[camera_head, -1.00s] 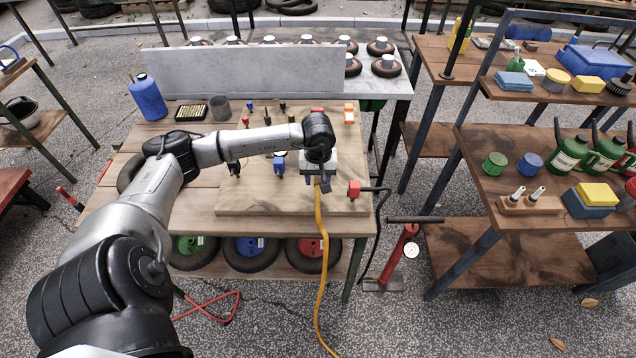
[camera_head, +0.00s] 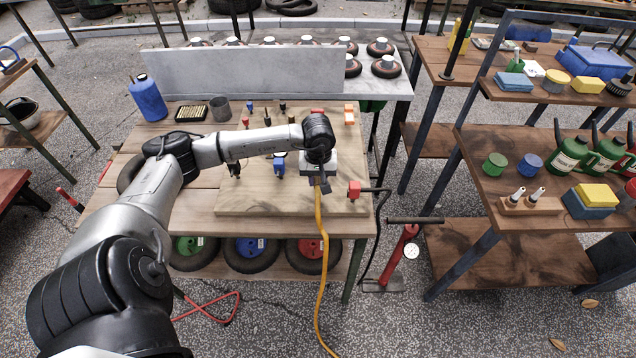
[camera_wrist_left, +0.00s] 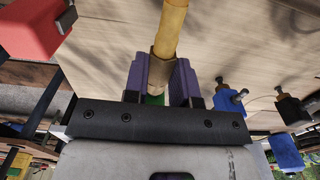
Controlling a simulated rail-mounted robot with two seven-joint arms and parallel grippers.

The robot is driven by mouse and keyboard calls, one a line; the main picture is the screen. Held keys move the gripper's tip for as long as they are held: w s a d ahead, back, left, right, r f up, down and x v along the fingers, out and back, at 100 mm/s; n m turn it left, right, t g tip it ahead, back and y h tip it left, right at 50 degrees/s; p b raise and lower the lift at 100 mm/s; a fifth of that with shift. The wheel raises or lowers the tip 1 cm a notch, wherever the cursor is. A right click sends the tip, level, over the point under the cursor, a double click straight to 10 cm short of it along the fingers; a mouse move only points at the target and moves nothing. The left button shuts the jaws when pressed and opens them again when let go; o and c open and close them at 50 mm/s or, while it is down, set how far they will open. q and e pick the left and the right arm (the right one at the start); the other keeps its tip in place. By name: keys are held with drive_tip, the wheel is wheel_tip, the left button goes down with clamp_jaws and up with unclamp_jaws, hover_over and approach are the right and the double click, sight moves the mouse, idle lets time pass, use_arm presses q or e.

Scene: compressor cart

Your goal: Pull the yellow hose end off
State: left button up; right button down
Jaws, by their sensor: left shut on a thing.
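The yellow hose (camera_head: 321,250) hangs over the front edge of the wooden board and runs down to the ground. Its upper end is at my left gripper (camera_head: 319,184), above the front part of the board. In the left wrist view the left gripper (camera_wrist_left: 161,85) is shut on the hose end, with its two purple-grey fingers on either side. The yellow hose (camera_wrist_left: 171,30) leads up out of that view. My right gripper is not in view.
A red block (camera_head: 354,188) with a black hose stands right of the gripper. A blue fitting (camera_head: 279,163) is to its left on the board (camera_head: 250,200). A red pump (camera_head: 405,245) stands on the ground at the right.

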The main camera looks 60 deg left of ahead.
sight(318, 194)
use_arm(q)
drive_tip(key=shift+d, duration=0.2)
clamp_jaws()
drive_tip(key=shift+s+d, duration=0.15)
drive_tip(key=shift+s, duration=0.05)
drive_tip(key=shift+s+d, duration=0.35)
drive_tip(key=shift+d, duration=0.25)
drive_tip(key=shift+s+d+p, duration=0.2)
drive_tip(key=shift+s+d, duration=0.1)
drive_tip(key=shift+d, duration=0.3)
drive_tip(key=shift+s+d+p, duration=0.15)
drive_tip(key=shift+s+d, duration=0.15)
drive_tip(key=shift+d, duration=0.25)
drive_tip(key=shift+s+d, duration=0.3)
drive_tip(key=shift+d, duration=0.2)
